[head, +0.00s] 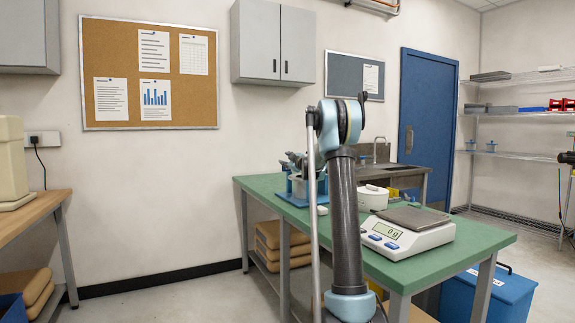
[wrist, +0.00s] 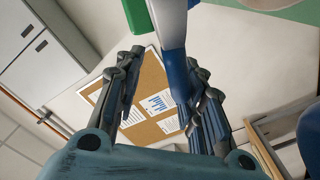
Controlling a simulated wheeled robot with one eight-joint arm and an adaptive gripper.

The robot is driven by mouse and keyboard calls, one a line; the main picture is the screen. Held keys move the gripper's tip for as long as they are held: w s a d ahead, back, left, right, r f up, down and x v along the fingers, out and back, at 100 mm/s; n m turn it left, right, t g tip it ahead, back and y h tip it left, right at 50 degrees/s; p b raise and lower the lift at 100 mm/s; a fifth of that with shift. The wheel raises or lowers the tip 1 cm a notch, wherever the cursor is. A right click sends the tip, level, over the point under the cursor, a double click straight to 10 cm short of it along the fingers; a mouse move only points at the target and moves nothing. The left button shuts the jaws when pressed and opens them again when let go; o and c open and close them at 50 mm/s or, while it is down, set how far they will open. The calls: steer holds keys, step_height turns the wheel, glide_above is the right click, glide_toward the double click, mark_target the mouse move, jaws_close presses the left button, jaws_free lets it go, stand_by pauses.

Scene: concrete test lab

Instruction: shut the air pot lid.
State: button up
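The air pot seems to be the blue and grey apparatus (head: 299,188) at the back left of the green table in the head view. My arm covers part of it, so I cannot tell how far its lid is open. My gripper (wrist: 163,60) is open in the wrist view, its two dark fingers well apart. A pale and blue upright part (wrist: 174,40), apparently of the air pot, shows by the right finger. I cannot tell whether they touch. In the head view the gripper is mostly lost among the apparatus behind my arm.
The green table (head: 470,248) also bears a white lidded container (head: 373,197) and a scale (head: 407,231) reading 0 g. A sink unit (head: 400,171) stands behind. A blue bin (head: 490,297) stands at the right. The floor to the left of the table is clear.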

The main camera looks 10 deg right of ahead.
steer(key=shift+d, duration=0.25)
steer(key=v, duration=1.1)
steer(key=shift+s, duration=0.35)
steer(key=shift+f, duration=0.1)
